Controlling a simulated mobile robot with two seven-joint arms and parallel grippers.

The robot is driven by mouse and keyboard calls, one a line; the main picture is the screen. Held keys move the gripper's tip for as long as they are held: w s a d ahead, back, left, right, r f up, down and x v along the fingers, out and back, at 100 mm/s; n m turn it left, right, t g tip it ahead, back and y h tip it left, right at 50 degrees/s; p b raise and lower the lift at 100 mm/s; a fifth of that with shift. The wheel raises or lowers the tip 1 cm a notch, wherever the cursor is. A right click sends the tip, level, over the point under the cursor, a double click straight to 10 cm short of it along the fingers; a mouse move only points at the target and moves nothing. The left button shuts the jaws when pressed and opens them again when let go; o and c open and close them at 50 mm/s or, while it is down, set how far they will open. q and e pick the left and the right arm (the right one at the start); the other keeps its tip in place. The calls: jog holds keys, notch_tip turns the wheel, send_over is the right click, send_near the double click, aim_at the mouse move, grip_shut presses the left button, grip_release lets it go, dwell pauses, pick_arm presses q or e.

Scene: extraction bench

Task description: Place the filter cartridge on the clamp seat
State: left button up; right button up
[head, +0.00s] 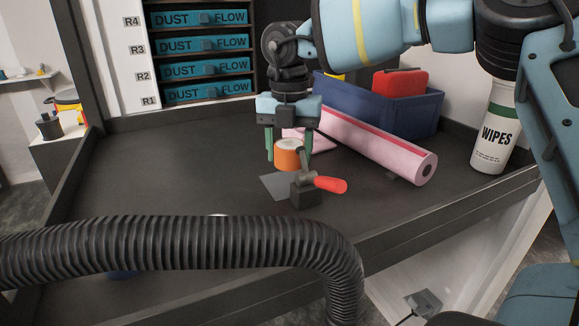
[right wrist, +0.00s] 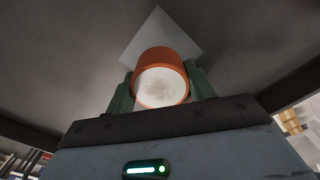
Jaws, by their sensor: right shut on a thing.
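The filter cartridge (head: 287,158) is a short orange cylinder with a white top face. My right gripper (head: 289,156) points down and is shut on it, with green fingers on both sides. In the right wrist view the cartridge (right wrist: 161,78) sits between the fingers (right wrist: 160,92). A flat grey square, apparently the clamp seat (head: 274,187), lies on the bench below and in front of the cartridge; it also shows behind it in the right wrist view (right wrist: 158,33). The dark toggle clamp (head: 305,195) with a red handle (head: 330,185) stands at its right. The gap beneath the cartridge is unclear.
A pink roll (head: 380,150) lies right of the gripper, before a blue bin (head: 400,118) holding a red object. A wipes canister (head: 494,130) stands at far right. A thick black hose (head: 180,245) crosses the front. The bench's left side (head: 140,165) is clear.

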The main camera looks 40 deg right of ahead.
aim_at(289, 168)
jog(key=shift+f, duration=2)
jog(key=shift+f, duration=0.3)
jog(key=o, duration=1)
jog(key=shift+r, duration=0.1)
notch_tip(289, 168, up, 12)
jog(key=shift+r, duration=0.2)
